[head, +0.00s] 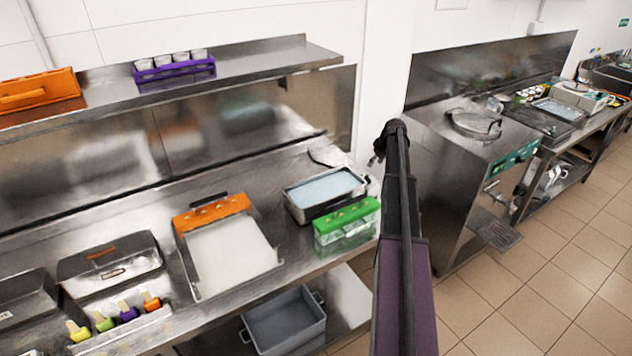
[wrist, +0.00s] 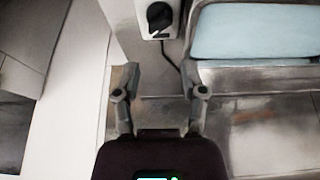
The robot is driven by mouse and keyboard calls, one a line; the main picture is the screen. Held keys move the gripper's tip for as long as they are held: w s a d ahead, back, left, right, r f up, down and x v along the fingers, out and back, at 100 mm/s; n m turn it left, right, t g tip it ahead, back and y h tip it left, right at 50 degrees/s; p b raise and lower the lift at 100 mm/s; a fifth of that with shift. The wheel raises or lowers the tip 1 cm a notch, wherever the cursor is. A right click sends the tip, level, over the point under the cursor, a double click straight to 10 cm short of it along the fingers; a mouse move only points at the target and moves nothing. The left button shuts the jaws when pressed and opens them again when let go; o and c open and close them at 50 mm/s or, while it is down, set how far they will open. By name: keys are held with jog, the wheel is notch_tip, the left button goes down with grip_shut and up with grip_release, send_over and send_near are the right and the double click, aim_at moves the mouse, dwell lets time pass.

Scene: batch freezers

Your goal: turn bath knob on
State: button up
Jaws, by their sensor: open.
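A black knob (wrist: 160,17) sits on a white box at the top of the wrist view, with a dark cable running toward the bath. The bath (wrist: 195,70) is a steel basin of pale blue liquid at the upper right. In the head view the bath (head: 298,210) stands on the steel counter, left of my arm. My gripper (wrist: 160,88) is open and empty, its two fingers spread below the knob in the picture and apart from it. In the head view the knob cannot be made out, and my gripper (head: 379,148) shows only in part.
A green rack (head: 346,222) stands in front of the bath. An orange-topped tray (head: 210,212) and a lidded steel box (head: 110,262) are to its left. A shelf (head: 245,62) hangs above. Right of my arm is a steel machine (head: 455,180); tiled floor (head: 520,290) is clear.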

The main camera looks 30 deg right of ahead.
jog(key=p+v, duration=0.4)
jog(key=v, duration=0.1)
jog(key=s+a+g, duration=0.1)
jog(key=s+a, duration=0.1)
jog(key=a, duration=1.2)
jog(key=s+a+f+g, duration=0.1)
jog(key=s+a, duration=0.2)
jog(key=a, duration=1.2)
jog(key=shift+f+b, duration=0.2)
jog(key=shift+b, duration=0.1)
jog(key=shift+a, duration=0.15)
jog(key=s+a+f+g+b, duration=0.1)
jog(key=s+a+f+b, duration=0.3)
jog(key=s+a, duration=0.6)
jog(key=s+a+f+g+b, duration=0.1)
jog(key=s+a+f+b, duration=0.4)
jog(key=s+a, duration=0.5)
jog(key=a, duration=0.3)
jog(key=shift+f+m+g, duration=0.3)
jog(key=shift+f+m, duration=0.05)
jog(key=shift+m, duration=0.05)
jog(key=shift+o, duration=0.2)
jog(key=shift+a, duration=0.1)
